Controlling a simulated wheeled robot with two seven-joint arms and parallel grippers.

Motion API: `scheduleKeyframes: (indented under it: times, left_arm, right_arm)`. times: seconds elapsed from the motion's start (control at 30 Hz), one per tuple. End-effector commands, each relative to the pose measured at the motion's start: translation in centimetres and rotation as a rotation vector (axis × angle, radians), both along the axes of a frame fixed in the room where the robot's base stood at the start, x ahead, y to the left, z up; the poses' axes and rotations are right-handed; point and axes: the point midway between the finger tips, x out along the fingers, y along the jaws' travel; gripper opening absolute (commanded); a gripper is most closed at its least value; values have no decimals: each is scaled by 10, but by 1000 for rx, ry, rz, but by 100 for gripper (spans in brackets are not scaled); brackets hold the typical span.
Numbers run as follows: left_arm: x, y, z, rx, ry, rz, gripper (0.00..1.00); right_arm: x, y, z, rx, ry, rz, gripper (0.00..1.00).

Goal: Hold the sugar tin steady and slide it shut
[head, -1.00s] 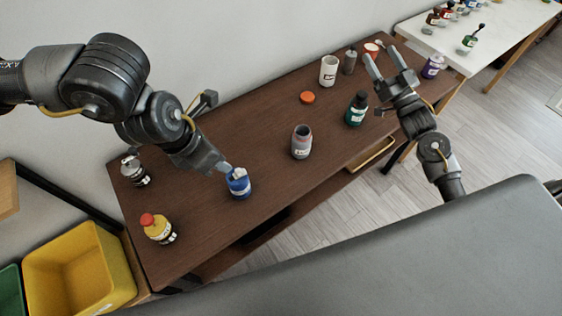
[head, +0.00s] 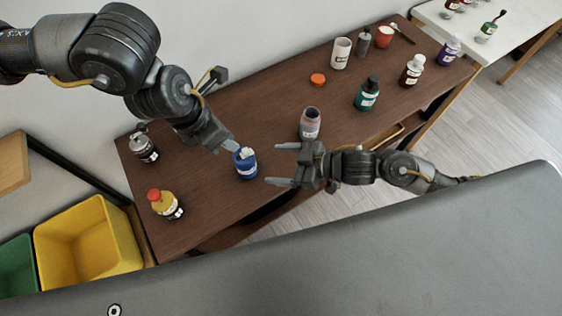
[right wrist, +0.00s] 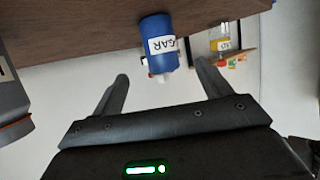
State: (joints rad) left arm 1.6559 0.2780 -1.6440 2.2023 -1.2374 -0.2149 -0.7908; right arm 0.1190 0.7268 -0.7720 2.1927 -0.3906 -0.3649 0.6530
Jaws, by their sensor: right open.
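The blue sugar tin (head: 246,168) stands upright on the brown table, with a white piece at its top. It also shows in the right wrist view (right wrist: 155,35), where its label is partly readable. My left gripper (head: 229,146) is at the tin's upper back edge. One finger shows against the tin; the other is hidden, so its grip is unclear. My right gripper (head: 279,164) is open and empty to the right of the tin, its fingers pointing at it. In the right wrist view the tin appears between the fingertips (right wrist: 163,71), apart from them.
A grey jar (head: 310,122) stands just behind my right gripper. An orange lid (head: 318,80), a green bottle (head: 367,93) and a white cup (head: 340,52) stand farther back. Yellow bin (head: 85,245) lies at left.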

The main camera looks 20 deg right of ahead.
Motion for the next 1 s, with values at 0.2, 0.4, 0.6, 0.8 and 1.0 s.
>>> scheduleKeyframes:
  times: [0.2,0.4,0.6,0.8,1.0]
  left_arm:
    - [0,0,0,0,0,0,36]
    - [0,0,0,0,0,0,36]
    - [0,0,0,0,0,0,36]
    - [0,0,0,0,0,0,36]
    - [0,0,0,0,0,0,36]
  right_arm:
    - [1,5,-3,-2,1,2,77]
    - [14,28,-13,1,1,1,77]
    - [31,57,-27,1,1,3,77]
    - [43,78,-37,-1,1,2,77]
    - [48,87,-42,-2,1,1,77]
